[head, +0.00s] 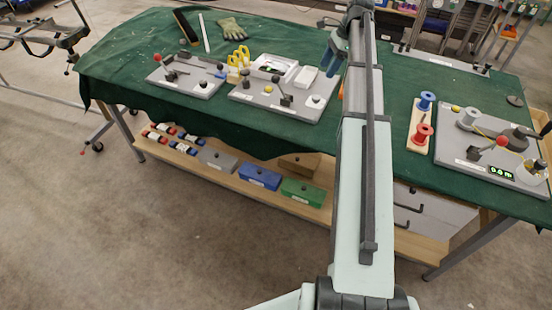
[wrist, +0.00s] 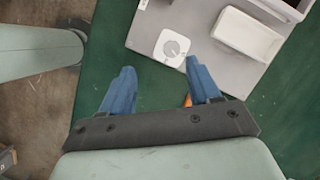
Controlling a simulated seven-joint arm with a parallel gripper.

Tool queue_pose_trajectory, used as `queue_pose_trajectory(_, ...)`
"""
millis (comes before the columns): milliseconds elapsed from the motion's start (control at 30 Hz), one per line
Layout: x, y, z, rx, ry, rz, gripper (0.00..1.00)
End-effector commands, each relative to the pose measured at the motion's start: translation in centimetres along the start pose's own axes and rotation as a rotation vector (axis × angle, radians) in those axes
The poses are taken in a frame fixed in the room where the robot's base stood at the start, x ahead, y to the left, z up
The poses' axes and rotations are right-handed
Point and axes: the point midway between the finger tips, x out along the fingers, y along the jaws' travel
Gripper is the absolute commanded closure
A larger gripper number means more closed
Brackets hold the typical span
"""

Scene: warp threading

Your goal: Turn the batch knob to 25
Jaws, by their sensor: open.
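A round grey knob on a white plate (wrist: 172,46) sits at the edge of a grey board in the wrist view. It appears to be the white knob (head: 316,99) at the right front corner of the middle board in the head view. Its scale and setting are too small to read, and I cannot confirm its label. My gripper (wrist: 160,66) is open, with its two blue fingers apart and nothing between them. In the picture the fingertips point toward the knob, just short of it. My gripper also shows in the head view (head: 333,62), above the table.
A white tray (wrist: 246,34) stands right of the knob on the grey board (wrist: 195,75). An orange item (wrist: 187,101) is partly hidden behind my right finger. Green cloth (wrist: 110,45) beside the board is clear. Another board (head: 480,157) with a lit display (head: 501,173) stands far right.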

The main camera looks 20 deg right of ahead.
Motion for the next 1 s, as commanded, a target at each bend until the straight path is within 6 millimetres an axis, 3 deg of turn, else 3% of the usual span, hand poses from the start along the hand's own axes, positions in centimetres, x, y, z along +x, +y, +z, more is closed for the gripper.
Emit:
queue_pose_trajectory(400, 2.1, 3.9, 5.6, 0.0, 0.067, -0.003, 0.38)
queue_pose_trajectory(1000, 5.6, 9.9, 12.1, -0.011, 0.162, -0.019, 0.38)
